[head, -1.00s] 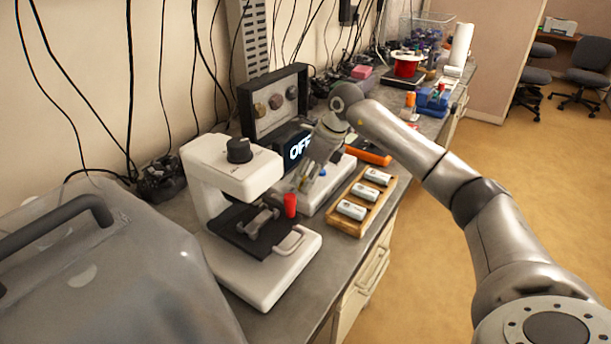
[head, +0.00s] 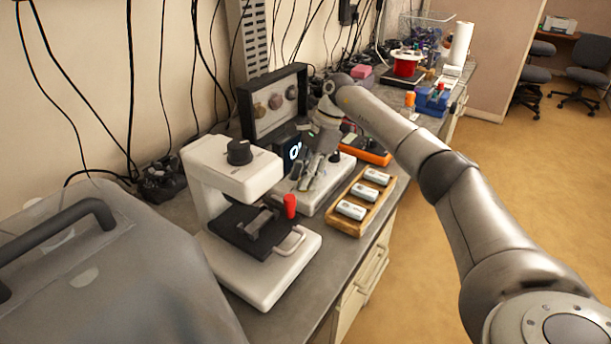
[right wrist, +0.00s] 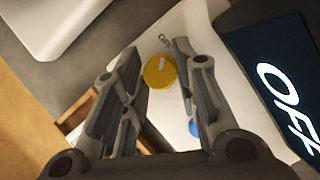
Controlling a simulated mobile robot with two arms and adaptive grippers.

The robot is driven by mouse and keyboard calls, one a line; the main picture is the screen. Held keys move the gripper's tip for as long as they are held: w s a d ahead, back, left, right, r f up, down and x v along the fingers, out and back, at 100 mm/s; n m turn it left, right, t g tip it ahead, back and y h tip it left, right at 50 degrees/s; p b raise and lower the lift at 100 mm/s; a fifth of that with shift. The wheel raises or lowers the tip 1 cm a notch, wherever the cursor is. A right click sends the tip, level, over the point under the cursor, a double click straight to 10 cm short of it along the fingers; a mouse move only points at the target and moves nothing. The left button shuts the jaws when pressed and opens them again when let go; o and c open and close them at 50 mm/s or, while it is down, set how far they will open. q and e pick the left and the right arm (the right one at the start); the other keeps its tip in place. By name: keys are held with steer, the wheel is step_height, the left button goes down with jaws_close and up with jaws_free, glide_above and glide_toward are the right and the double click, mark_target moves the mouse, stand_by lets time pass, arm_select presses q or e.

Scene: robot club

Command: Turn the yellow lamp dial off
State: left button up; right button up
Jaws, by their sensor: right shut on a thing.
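The yellow lamp dial (right wrist: 160,72) sits on a white base (right wrist: 205,20) and shows between the fingertips of my right gripper (right wrist: 160,75) in the right wrist view. The right gripper is shut on the dial. In the head view the right gripper (head: 307,180) points down over the base, and I cannot make out the dial behind it. The dark display (right wrist: 273,85) beside the dial reads "OFF" in the wrist view. In the head view the display (head: 293,152) is partly covered by my gripper. My left gripper is not in view.
A white machine (head: 230,165) with a black knob and a red handle stands left of the gripper. A dark panel with round knobs (head: 275,103) stands behind. A blue button (right wrist: 194,128) is close to one finger.

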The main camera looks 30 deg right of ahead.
steer(key=shift+n, duration=0.6)
steer(key=o, duration=1)
steer(key=v, duration=1.2)
steer(key=shift+w, duration=0.3)
